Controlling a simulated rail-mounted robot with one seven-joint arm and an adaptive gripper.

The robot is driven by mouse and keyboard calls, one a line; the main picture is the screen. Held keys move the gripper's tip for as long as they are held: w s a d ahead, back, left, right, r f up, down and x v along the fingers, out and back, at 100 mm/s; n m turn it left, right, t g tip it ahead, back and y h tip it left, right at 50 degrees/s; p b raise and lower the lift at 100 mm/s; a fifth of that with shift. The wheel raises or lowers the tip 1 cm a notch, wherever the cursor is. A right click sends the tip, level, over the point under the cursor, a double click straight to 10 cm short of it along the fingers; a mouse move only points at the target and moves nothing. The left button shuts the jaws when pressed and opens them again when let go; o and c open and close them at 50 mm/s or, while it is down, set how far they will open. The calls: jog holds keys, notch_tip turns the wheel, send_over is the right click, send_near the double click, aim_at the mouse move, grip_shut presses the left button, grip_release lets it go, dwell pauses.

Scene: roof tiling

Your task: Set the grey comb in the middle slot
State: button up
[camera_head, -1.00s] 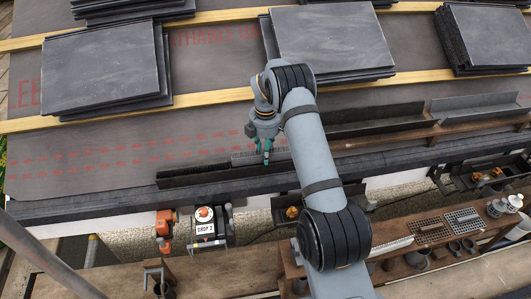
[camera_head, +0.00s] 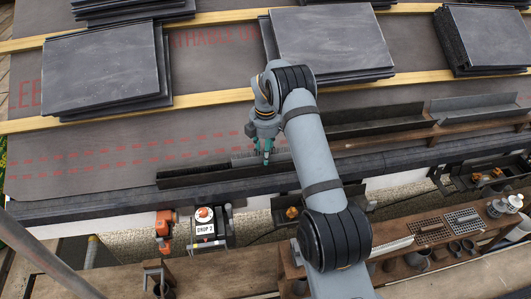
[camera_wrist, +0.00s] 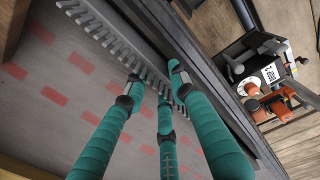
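The grey comb (camera_head: 243,159) lies along the roof's lower edge, at the back of a dark strip. In the wrist view the comb (camera_wrist: 100,33) runs diagonally, with its teeth toward the lower left. My gripper (camera_head: 266,158) is over the comb's right half. In the wrist view its teal fingertips (camera_wrist: 154,84) are on both sides of the comb with a gap between them. Whether they press on it I cannot tell. The dark edge strip (camera_head: 195,176) runs along the eave. Which part is the middle slot is not clear, and my arm covers part of the edge.
Stacks of dark slates (camera_head: 103,70) lie on yellow battens (camera_head: 215,96) above the eave. A longer dark trough (camera_head: 375,118) and a grey upright piece (camera_head: 475,103) continue to the right. A device labelled DROP 2 (camera_head: 206,228) stands below the edge. Bare membrane (camera_head: 90,155) lies left.

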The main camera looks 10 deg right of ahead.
jog(key=o, duration=0.4)
jog(key=f, duration=0.1)
jog(key=s+d+f, duration=0.1)
jog(key=f, duration=0.1)
jog(key=shift+s+f, duration=0.15)
jog(key=shift+s, duration=0.05)
jog(key=o, duration=0.6)
jog(key=shift+w+f+g, duration=0.25)
jog(key=shift+f+g, duration=0.05)
jog(key=shift+f, duration=0.15)
jog(key=o, duration=0.9)
jog(key=shift+r, duration=0.1)
jog(key=shift+p, duration=0.3)
jog(key=shift+w+r+p, duration=0.15)
jog(key=shift+r+p, duration=0.55)
jog(key=shift+r, duration=0.1)
jog(key=r+p, duration=0.2)
jog(key=r, duration=0.1)
jog(key=shift+w+a+r+p, duration=0.15)
jog(key=shift+a+r+p, duration=0.1)
jog(key=shift+p, duration=0.15)
jog(key=shift+r+p, duration=1.7)
jog(key=shift+r, duration=0.4)
